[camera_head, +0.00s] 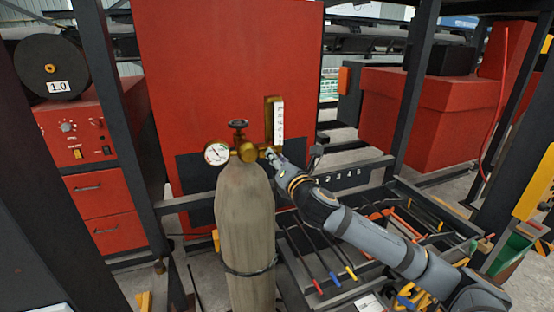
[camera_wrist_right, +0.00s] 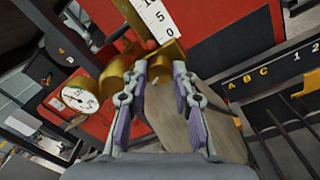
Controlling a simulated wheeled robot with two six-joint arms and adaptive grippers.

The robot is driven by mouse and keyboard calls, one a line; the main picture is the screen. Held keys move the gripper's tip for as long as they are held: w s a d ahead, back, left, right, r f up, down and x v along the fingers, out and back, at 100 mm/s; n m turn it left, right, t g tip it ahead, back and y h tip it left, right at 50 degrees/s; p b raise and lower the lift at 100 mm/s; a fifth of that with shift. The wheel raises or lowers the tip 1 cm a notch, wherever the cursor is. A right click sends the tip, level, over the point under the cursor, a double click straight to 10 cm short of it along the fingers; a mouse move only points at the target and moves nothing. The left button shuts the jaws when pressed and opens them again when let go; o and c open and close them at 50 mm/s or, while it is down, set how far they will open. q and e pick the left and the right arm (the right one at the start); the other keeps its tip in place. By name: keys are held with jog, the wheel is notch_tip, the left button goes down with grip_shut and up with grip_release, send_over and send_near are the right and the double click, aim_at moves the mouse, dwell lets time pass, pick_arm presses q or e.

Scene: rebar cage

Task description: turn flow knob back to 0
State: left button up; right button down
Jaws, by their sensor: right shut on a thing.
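The brass flow knob (camera_wrist_right: 160,68) sits at the foot of the flow meter, beside the brass regulator on the gas cylinder (camera_head: 247,225). My right gripper (camera_head: 269,155) reaches it from the right. In the right wrist view my gripper (camera_wrist_right: 160,75) has its two fingertips on either side of the knob and is shut on it; the fingers partly hide it. The white flow scale (camera_head: 279,124) stands upright above, and its 0 and 5 marks show in the wrist view (camera_wrist_right: 155,20). The flow reading is too small to tell. My left gripper is out of view.
A round pressure gauge (camera_head: 217,153) and a dark valve handwheel (camera_head: 238,124) are left of the knob. A red panel (camera_head: 225,70) stands behind. Below my right arm is a tray (camera_head: 340,291) with several tools. Dark frame posts (camera_head: 412,90) stand on both sides.

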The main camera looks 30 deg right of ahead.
jog(key=n, duration=0.4)
jog(key=shift+n, duration=0.4)
dwell(0.4)
jog(key=c, duration=1.1)
grip_release()
jog(key=shift+o, duration=0.2)
notch_tip(320, 180, up, 10)
